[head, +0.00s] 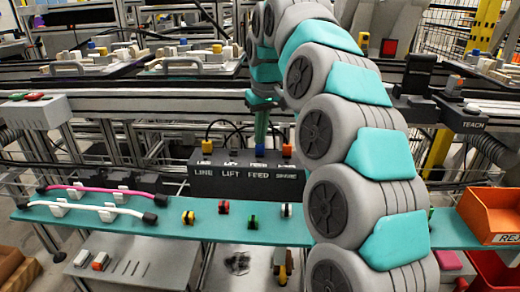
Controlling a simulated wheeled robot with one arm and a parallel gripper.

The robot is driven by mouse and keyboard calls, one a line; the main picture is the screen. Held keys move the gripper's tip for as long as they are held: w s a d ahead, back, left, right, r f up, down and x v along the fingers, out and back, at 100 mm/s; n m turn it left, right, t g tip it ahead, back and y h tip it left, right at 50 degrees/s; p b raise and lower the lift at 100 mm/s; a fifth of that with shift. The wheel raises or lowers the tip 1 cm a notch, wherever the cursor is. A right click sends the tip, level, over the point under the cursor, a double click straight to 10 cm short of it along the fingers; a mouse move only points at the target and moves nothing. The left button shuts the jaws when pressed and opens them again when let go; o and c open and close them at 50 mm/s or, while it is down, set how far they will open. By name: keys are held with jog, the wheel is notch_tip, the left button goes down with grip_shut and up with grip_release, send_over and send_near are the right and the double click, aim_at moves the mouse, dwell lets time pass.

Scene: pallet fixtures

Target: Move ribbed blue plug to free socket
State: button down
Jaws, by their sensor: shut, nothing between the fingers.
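A small blue plug (260,150) stands at the top of the dark socket box (236,184), above the label FEED. Whether it is ribbed is too small to tell. A yellow plug (207,147) is above LINE and an orange plug (286,150) is above SPARE. Above LIFT no coloured plug is clear to see. My gripper (260,138) hangs down just above the blue plug, shut and with nothing held. Its fingertips are small in the picture, so I cannot tell whether they touch the plug.
Black cables (222,124) arc behind the box. A teal shelf (160,222) in front bears pink (95,190) and white (85,207) cables and several small coloured parts. An orange bin (490,212) is at the right. My arm hides much of the right side.

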jog(key=shift+w+a+p+v, duration=0.1)
jog(key=shift+w+p+v, duration=0.05)
jog(key=shift+p+v, duration=0.5)
jog(key=shift+w+a+p+v, duration=0.15)
jog(key=shift+p+v, duration=0.3)
jog(key=shift+v, duration=0.45)
jog(key=shift+w+p+v, duration=0.15)
jog(key=shift+p+v, duration=0.4)
jog(key=shift+v, duration=0.2)
jog(key=shift+w+r, duration=0.1)
jog(key=shift+r, duration=0.25)
jog(key=shift+v, duration=0.85)
jog(key=shift+a, duration=0.1)
jog(key=s+d+f+m+g, duration=0.1)
jog(key=s+d+f, duration=0.4)
jog(key=s, duration=0.9)
jog(key=s+d+f+m+g, duration=0.1)
jog(key=s+d+f+m, duration=0.1)
jog(key=s+d+f, duration=0.4)
jog(key=s+d+f+m+g+h, duration=0.1)
jog(key=s+d+f, duration=0.5)
jog(key=s, duration=1.5)
notch_tip(320, 180, down, 5)
jog(key=shift+s+d+f+m+g, duration=0.15)
jog(key=shift+s+d+m+g, duration=0.15)
jog(key=shift+m+g, duration=0.35)
